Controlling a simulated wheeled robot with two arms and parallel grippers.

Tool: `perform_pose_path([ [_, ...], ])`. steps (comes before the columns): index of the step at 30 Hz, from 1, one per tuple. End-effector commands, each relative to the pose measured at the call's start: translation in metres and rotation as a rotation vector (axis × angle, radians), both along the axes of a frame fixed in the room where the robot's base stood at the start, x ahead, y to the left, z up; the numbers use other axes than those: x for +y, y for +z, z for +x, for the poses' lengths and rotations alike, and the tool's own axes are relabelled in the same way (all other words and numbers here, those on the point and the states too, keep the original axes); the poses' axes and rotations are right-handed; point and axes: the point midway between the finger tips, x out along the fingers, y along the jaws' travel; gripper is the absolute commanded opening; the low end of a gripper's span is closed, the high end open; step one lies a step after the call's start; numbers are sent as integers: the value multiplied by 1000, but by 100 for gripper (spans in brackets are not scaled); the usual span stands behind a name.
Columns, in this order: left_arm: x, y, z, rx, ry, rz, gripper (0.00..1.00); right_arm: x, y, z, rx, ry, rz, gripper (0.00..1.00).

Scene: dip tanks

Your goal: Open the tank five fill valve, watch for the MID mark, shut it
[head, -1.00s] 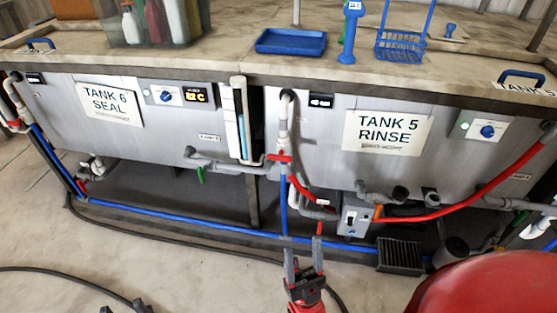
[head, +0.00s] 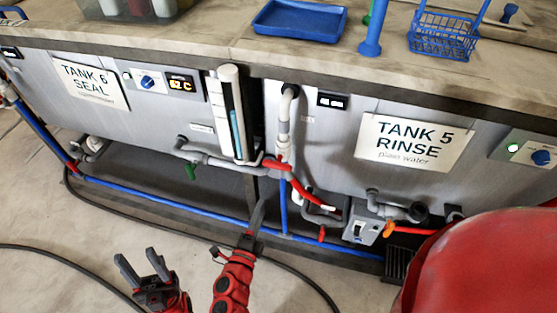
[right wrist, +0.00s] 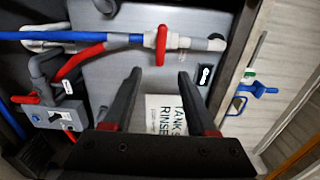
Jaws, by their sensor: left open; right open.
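The tank five sign (head: 412,143) is on the steel front at right. A red valve handle (head: 277,163) sits on the upright pipe left of the sign. In the right wrist view the red handle (right wrist: 161,44) lies crosswise to its pipe. My right gripper (head: 258,212) is open, below and left of the handle. In the right wrist view its open fingers (right wrist: 159,75) point at the handle, apart from it. My left gripper (head: 140,268) is open and empty over the floor. A sight tube (head: 237,125) with blue liquid stands left of the pipe; no MID mark is readable.
A blue pipe (head: 170,199) runs low along the tanks. A grey switch box (head: 362,226) and a red hose (head: 304,192) are right of the upright pipe. A large red rounded shape (head: 480,265) blocks the lower right.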

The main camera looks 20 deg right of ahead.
Motion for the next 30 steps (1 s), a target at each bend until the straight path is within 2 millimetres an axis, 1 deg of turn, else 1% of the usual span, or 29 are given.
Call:
perform_pose_path([
  [5, 0, 5, 0, 0, 0, 0, 50, -18, 3, 22, -2, -7, -5, 57],
  [9, 0, 10, 0, 0, 0, 0, 50, -37, 5, 51, -6, -6, -8, 57],
  [18, 0, 20, 0, 0, 0, 0, 50, -76, 5, 110, -5, -5, -10, 57],
  [24, 0, 23, 0, 0, 0, 0, 50, -91, 3, 133, -4, -3, -8, 57],
  [30, 0, 24, 0, 0, 0, 0, 50, -97, 0, 139, -1, -4, -6, 57],
])
